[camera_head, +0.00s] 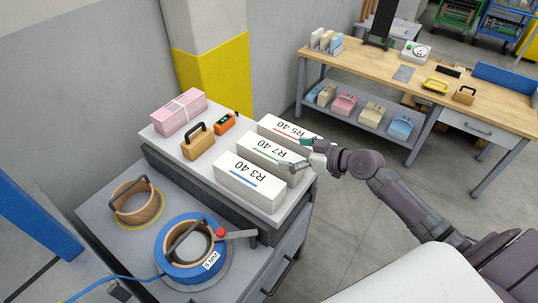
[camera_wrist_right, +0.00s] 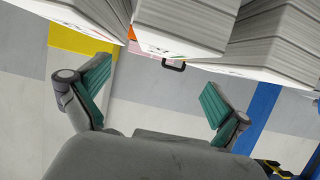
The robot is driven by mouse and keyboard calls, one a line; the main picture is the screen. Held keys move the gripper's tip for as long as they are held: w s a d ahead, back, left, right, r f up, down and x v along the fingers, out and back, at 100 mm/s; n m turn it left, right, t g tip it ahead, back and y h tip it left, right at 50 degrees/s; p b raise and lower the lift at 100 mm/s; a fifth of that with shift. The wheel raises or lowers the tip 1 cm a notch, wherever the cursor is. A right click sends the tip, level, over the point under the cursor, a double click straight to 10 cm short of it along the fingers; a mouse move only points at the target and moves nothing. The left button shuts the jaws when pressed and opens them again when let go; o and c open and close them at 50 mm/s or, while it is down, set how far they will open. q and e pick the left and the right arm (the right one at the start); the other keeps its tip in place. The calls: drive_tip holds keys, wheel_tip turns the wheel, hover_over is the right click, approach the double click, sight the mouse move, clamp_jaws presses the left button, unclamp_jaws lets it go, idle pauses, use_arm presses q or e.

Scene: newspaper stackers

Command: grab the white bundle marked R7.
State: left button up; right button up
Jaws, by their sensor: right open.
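My left gripper is out of view.
Behind the bundles are a tan handled block (camera_head: 198,146), an orange device (camera_head: 224,123) and a pink bundle (camera_head: 178,112). A blue tape roll (camera_head: 176,273) and a tan ring (camera_head: 137,208) sit on the lower top. A wooden bench (camera_head: 405,75) stands at back right. Open floor lies between.

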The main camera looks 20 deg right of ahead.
sight(271, 150)
drive_tip(key=shift+x, duration=0.75)
drive_tip(key=shift+w+a+f, duration=0.1)
drive_tip(key=shift+w, duration=0.15)
drive_tip(key=shift+w+a, duration=0.1)
drive_tip(key=shift+w, duration=0.05)
drive_tip(key=shift+w+a+f+p, duration=0.2)
drive_tip(key=shift+w+a+p, duration=0.05)
drive_tip(key=shift+p, duration=0.3)
drive_tip(key=x, duration=0.1)
drive_tip(key=p+x, duration=0.1)
drive_tip(key=x, duration=0.1)
drive_tip(key=shift+w+f, duration=0.15)
drive_tip(key=shift+f, duration=0.2)
drive_tip(key=shift+w+a+f, duration=0.2)
drive_tip(key=shift+w+f, duration=0.05)
drive_tip(key=shift+s+d, duration=0.1)
drive_tip(key=shift+c, duration=1.9)
drive_tip(key=c, duration=1.3)
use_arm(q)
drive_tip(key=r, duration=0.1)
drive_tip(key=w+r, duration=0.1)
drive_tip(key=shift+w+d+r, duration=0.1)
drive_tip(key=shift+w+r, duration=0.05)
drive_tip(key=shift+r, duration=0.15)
use_arm(e)
drive_tip(key=shift+r, duration=0.2)
drive_tip(key=shift+c, duration=1.1)
drive_tip(key=shift+r, duration=0.15)
